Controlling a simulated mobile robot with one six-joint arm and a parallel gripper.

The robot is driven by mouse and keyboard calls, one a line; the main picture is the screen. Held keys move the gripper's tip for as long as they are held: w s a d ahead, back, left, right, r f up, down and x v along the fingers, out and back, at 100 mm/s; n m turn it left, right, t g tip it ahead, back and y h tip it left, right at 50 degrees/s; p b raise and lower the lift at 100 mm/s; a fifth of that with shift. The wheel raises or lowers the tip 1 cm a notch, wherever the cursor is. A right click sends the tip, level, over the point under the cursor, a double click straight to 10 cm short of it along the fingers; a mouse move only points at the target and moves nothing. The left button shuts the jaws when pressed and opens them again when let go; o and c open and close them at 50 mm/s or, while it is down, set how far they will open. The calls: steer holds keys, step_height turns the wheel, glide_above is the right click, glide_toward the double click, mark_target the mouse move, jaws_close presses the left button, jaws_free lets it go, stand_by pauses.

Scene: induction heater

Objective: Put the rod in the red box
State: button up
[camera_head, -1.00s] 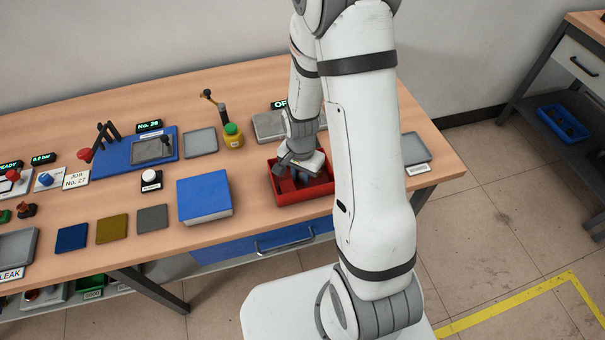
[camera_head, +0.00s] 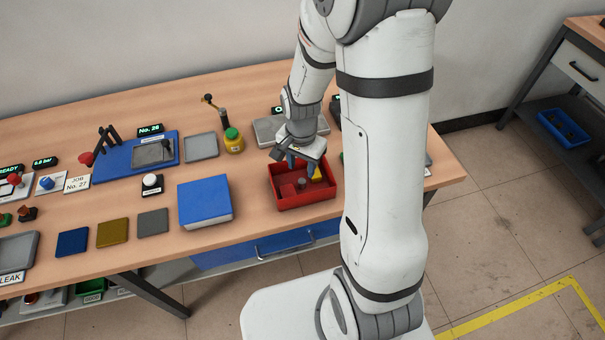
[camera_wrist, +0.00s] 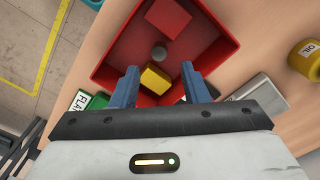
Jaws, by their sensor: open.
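The red box (camera_head: 306,203) stands near the table's front edge, and its open inside fills the upper middle of the wrist view (camera_wrist: 122,48). In it are a small grey round piece (camera_wrist: 158,53), which looks like the end of the rod, a red block (camera_wrist: 168,17) and a yellow block (camera_wrist: 155,79). The grey piece also shows in the head view (camera_head: 302,183). My gripper (camera_head: 301,165) is above the box with its blue fingers apart. In the wrist view nothing is gripped between the fingertips (camera_wrist: 161,79). The rod's full length cannot be told.
A blue block (camera_head: 205,200) stands left of the box. A yellow oil bottle with a green cap (camera_head: 233,140) and a grey plate (camera_head: 268,130) are behind. Grey, olive and blue pads lie farther left. A green item labelled FLAMM (camera_wrist: 92,101) is beside the box.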

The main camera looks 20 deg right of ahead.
mark_target(302, 181)
steer(key=s+r+n+t, duration=0.1)
steer(key=s+r+n, duration=0.3)
steer(key=r, duration=0.6)
steer(key=s+r+n+t, duration=0.2)
steer(key=s+r+n, duration=0.3)
steer(key=s+r, duration=0.4)
steer(key=shift+d+r, duration=0.25)
steer(key=shift+r, duration=0.1)
stand_by(0.4)
